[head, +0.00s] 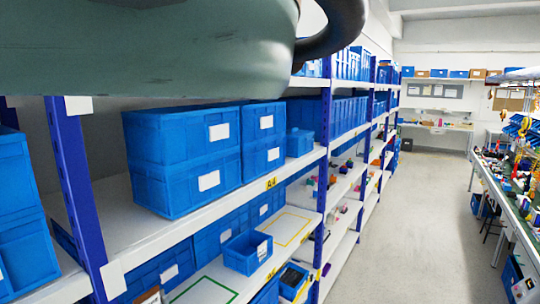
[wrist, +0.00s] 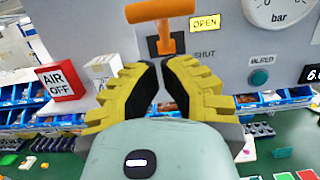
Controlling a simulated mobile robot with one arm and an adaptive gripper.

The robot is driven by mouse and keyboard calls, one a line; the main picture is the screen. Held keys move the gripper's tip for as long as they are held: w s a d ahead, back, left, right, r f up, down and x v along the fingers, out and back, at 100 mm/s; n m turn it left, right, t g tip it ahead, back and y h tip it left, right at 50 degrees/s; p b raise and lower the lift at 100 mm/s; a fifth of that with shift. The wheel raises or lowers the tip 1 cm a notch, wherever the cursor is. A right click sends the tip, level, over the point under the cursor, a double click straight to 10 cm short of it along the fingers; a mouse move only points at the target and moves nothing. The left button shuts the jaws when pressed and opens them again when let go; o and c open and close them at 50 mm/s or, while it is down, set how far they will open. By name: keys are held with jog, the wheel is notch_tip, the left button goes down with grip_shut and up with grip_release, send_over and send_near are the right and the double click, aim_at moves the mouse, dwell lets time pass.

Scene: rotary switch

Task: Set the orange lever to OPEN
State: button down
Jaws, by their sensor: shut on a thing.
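The orange lever (wrist: 162,12) shows at the top of the wrist view, on a grey panel. It has a T shape, with a crossbar and a short stem running down to a dark slot. A yellow OPEN label (wrist: 205,22) is to the right of the stem, and SHUT is printed on the panel below it. The exact contact is partly hidden between the fingers. The head view shows neither the lever nor my gripper.
A red AIR OFF sign (wrist: 61,80) stands left of my gripper. A round gauge (wrist: 278,10) and a teal button (wrist: 260,77) are on the panel at right. Blue bins (wrist: 285,97) line the bench behind.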

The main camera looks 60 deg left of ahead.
jog(key=shift+w+d+r+p, duration=0.15)
jog(key=shift+r+p, duration=0.3)
jog(key=shift+r, duration=0.6)
jog(key=shift+w+d+r+p, duration=0.15)
jog(key=shift+r+p, duration=0.3)
jog(key=shift+r, duration=0.55)
